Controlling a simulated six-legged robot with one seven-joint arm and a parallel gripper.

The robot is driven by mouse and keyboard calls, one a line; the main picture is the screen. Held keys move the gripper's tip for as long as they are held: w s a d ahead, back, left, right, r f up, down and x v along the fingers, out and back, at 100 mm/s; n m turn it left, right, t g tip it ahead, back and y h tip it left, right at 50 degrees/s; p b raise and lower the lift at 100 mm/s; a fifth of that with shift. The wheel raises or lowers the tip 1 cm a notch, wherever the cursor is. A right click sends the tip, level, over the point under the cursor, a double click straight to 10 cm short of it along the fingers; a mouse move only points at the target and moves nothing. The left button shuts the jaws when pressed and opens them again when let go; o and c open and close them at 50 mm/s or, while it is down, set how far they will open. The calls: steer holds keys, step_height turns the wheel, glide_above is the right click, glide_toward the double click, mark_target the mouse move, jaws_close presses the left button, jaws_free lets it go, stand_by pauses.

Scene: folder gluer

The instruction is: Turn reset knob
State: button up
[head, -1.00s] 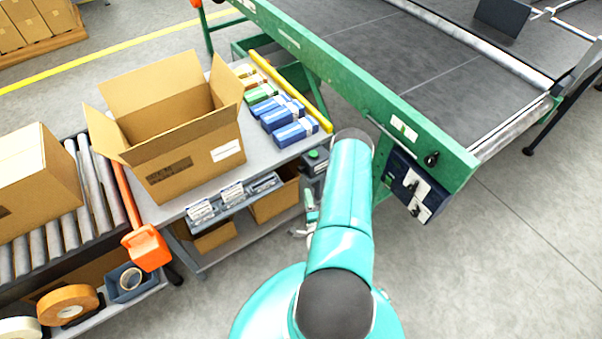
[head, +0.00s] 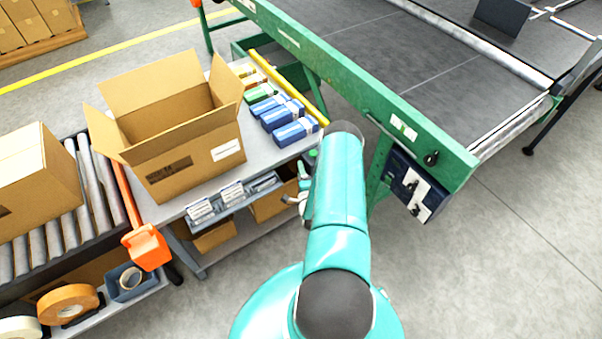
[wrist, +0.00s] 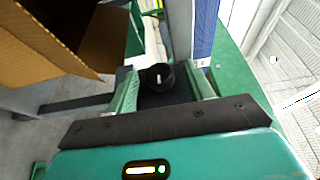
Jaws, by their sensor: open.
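In the wrist view a round black knob (wrist: 157,77) with a small white mark sits on a dark face between my fingers. I take it for the reset knob. My gripper (wrist: 161,73) is open, with one green finger on each side of the knob. I cannot tell whether either finger touches it. In the head view my arm hides most of the area at the right end of the packing table. My gripper (head: 294,190) shows only partly there, and the knob between the fingers cannot be made out.
An open cardboard box (head: 195,155) and several blue cartons (head: 290,128) stand on the grey table. The green conveyor frame (head: 350,95) runs close beside my arm. A dark control box (head: 412,185) hangs from it. Floor is clear at the lower right.

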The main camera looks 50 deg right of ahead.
steer(key=c, duration=1)
steer(key=shift+o, duration=0.2)
steer(key=shift+r+g, duration=0.1)
steer(key=shift+g, duration=0.2)
steer(key=g+y, duration=0.1)
steer(key=n+g+y, duration=0.1)
steer(key=shift+w+r+g, duration=0.1)
steer(key=shift+r+g, duration=0.2)
steer(key=shift+g, duration=0.1)
steer(key=shift+w+d+r+n+g+y, duration=0.1)
steer(key=shift+w+n+g+y, duration=0.35)
steer(key=shift+g, duration=1.5)
steer(key=shift+r+n+g+y, duration=0.15)
steer(key=shift+n+g+y, duration=0.6)
steer(key=shift+g, duration=1.25)
steer(key=shift+w+d+r+n+g+y, duration=0.1)
steer(key=shift+w+n+g+y, duration=0.35)
steer(key=shift+g, duration=1.5)
steer(key=shift+s+g+y, duration=0.2)
steer(key=shift+g+y, duration=0.15)
steer(key=shift+g, duration=0.05)
